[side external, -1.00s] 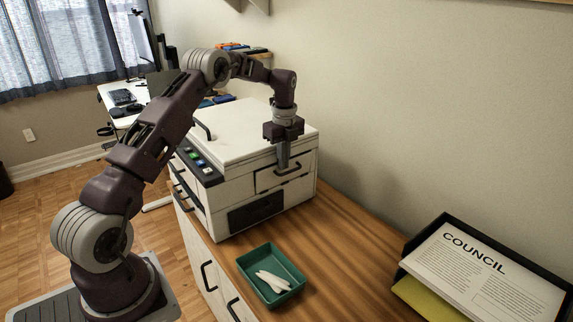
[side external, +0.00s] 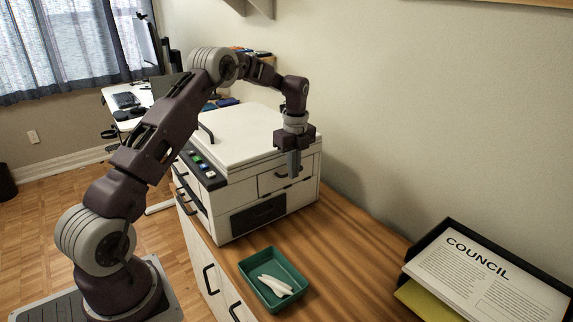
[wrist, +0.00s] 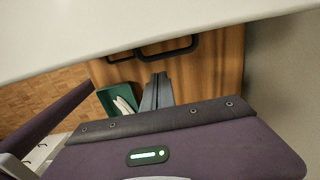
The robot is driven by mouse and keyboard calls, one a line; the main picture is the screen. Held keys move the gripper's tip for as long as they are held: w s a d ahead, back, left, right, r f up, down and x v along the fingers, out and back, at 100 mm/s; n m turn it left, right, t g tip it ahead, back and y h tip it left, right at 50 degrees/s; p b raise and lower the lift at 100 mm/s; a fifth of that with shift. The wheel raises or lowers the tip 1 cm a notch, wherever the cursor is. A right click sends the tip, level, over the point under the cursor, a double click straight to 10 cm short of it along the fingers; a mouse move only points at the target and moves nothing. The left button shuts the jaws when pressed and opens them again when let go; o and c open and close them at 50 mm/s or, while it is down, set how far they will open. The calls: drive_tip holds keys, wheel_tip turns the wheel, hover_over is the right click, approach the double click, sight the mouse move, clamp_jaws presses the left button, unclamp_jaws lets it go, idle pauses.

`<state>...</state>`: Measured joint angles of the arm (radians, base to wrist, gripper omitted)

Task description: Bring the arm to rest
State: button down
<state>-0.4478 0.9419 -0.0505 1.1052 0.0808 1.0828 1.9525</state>
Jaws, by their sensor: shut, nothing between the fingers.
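My gripper (side external: 294,164) is shut and empty. In the side external view it points down in front of the right part of the white printer (side external: 240,137), close to its small upper drawer; I cannot tell whether it touches. In the wrist view the closed fingers (wrist: 157,92) point down over the wooden top. The arm is bent and reaches over from the left.
A green tray (side external: 250,277) with white items (side external: 274,285) stands on the wooden counter (side external: 350,255) in front of the printer. A black paper tray (side external: 448,224) holding a "COUNCIL" sheet (side external: 490,277) is at the right. The counter between them is clear.

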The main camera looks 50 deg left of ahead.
wheel_tip(320, 180, up, 10)
drive_tip(key=a, duration=0.3)
drive_tip(key=s+d+r+n+t, duration=0.2)
drive_tip(key=s+d+r+n, duration=0.5)
drive_tip(key=d+r, duration=0.55)
drive_tip(key=s+d+r+n+t, duration=0.1)
drive_tip(key=s+d+n, duration=0.1)
drive_tip(key=s+d, duration=0.3)
drive_tip(key=s+d+r+n, duration=0.2)
drive_tip(key=s+d, duration=0.1)
drive_tip(key=s, duration=0.4)
drive_tip(key=s+d+f+n+t, duration=0.1)
drive_tip(key=s+d+f+n, duration=0.1)
drive_tip(key=s, duration=0.5)
drive_tip(key=s+d+f+n+t, duration=0.1)
drive_tip(key=s+d+f+n, duration=0.2)
drive_tip(key=s, duration=0.5)
drive_tip(key=shift+f+n+t, duration=0.3)
drive_tip(key=shift+f+n, duration=0.55)
drive_tip(key=shift+n, duration=0.15)
